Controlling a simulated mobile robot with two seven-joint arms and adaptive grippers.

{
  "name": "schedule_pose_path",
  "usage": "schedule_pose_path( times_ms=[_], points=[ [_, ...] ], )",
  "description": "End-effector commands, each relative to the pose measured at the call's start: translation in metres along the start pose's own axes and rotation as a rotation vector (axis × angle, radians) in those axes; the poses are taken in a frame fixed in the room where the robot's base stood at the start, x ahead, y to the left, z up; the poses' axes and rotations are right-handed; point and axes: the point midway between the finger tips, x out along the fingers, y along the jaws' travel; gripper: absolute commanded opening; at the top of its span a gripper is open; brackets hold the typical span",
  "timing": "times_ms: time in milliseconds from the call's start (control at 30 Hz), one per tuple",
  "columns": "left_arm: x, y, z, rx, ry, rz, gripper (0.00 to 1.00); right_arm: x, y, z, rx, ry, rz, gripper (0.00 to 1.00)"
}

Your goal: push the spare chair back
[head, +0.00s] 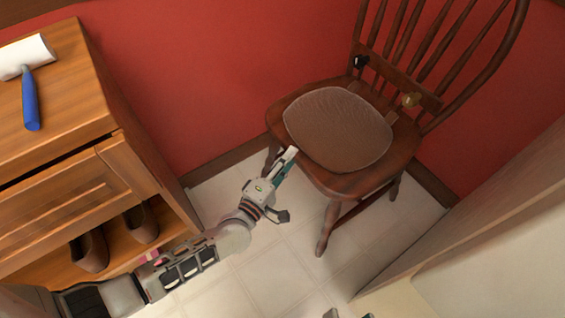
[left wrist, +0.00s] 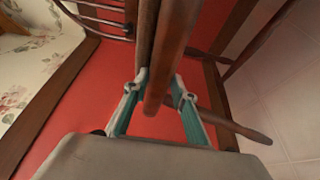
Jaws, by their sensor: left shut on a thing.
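The spare chair (head: 360,183) is dark brown wood with a spindle back and a round brown cushion (head: 338,130) tied on its seat. It stands upright near the red wall in the head view. My left gripper (head: 287,160) is at the seat's left front edge. In the left wrist view its teal fingers (left wrist: 158,108) lie on either side of the wooden seat edge (left wrist: 172,45), shut on it. The contact is partly hidden. Small grey tips, seemingly my right gripper (head: 348,315), barely show at the bottom edge of the head view.
A wooden cabinet (head: 60,150) stands at left, with a blue-handled roller (head: 30,95) on top and brown shoes (head: 142,222) on its lower shelf. A pale panel (head: 470,220) stands close at right. Tiled floor (head: 270,275) is clear in front of the chair.

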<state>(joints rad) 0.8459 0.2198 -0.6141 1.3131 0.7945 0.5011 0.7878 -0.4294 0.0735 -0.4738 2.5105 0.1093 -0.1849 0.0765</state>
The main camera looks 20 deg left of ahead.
Motion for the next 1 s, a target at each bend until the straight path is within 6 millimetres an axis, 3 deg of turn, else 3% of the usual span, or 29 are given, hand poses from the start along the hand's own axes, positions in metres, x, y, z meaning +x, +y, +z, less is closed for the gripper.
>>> schedule_pose_path(
  times_ms=[467, 500, 533, 1000],
  points=[
    [0.008, 0.003, 0.003, 0.0, -0.002, 0.004, 0.0, 0.0, 0.0, -0.001, 0.011, 0.006, 0.002, 0.45],
    [0.008, 0.004, 0.003, 0.0, -0.002, 0.005, 0.34, 0.0, 0.0, -0.001, 0.01, 0.005, 0.002, 0.45],
    [0.008, 0.004, 0.003, 0.0, -0.002, 0.005, 0.42, 0.0, 0.0, -0.001, 0.01, 0.004, 0.003, 0.45],
    [-0.004, -0.001, 0.002, 0.0, 0.0, -0.001, 0.43, 0.0, 0.0, 0.001, 0.009, 0.001, 0.004, 0.45]
  ],
)
